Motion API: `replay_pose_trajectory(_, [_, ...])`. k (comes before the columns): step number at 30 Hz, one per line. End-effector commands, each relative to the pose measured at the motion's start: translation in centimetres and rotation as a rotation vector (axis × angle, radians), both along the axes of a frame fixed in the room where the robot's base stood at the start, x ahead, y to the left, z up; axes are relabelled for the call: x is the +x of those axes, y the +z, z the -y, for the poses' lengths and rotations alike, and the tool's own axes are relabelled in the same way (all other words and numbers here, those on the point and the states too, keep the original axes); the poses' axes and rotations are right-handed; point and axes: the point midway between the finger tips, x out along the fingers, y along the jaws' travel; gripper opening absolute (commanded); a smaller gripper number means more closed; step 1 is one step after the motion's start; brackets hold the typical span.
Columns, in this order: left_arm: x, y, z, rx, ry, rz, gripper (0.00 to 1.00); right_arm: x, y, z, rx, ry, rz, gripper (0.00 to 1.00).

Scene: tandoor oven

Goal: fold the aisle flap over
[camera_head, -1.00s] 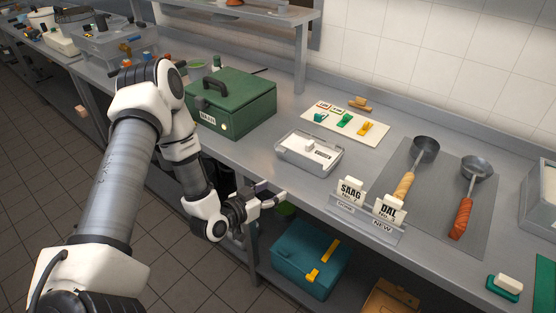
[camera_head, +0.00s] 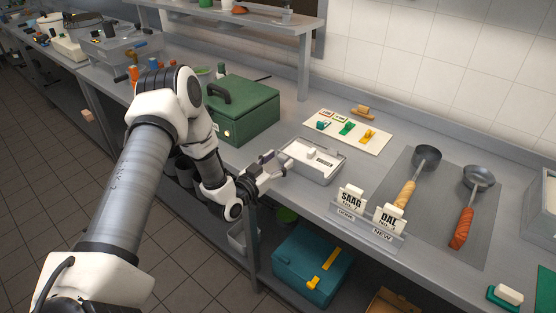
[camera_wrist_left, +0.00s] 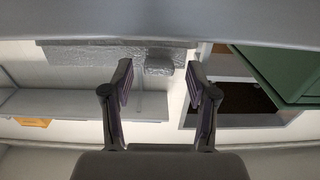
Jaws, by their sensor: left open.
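A shallow metal tray (camera_head: 318,177) sits on the counter near its front edge, with white and pale items inside. I cannot make out a part that is clearly the aisle flap in the head view. My left gripper (camera_head: 276,164) is open and empty, just left of the tray at the counter's front edge. In the left wrist view its fingers (camera_wrist_left: 160,72) stand apart with nothing between them. A crinkled grey, foil-like sheet (camera_wrist_left: 100,54) shows beyond the fingers there; I cannot tell whether it is the flap. My right gripper is not in view.
A green box (camera_head: 243,108) stands left of the tray. A white board (camera_head: 345,133) with coloured clips is behind it. Sign cards (camera_head: 352,197) and two ladles (camera_head: 425,160) are to the right. A teal box (camera_head: 300,265) is on the shelf below.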

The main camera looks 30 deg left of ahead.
Motion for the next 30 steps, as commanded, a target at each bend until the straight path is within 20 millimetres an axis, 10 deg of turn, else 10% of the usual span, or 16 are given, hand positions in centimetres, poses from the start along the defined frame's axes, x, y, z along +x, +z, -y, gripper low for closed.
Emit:
replay_pose_trajectory(7, [0.2, 0.0, 0.0, 0.000, 0.000, -0.001, 0.58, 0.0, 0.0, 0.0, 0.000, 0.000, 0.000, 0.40])
replay_pose_trajectory(12, [0.2, 0.0, 0.0, 0.000, 0.000, -0.001, 0.00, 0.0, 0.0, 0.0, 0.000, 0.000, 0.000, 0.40])
replay_pose_trajectory(30, [0.5, 1.0, 0.1, 0.008, -0.001, -0.119, 0.00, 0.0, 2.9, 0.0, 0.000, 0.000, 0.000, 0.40])
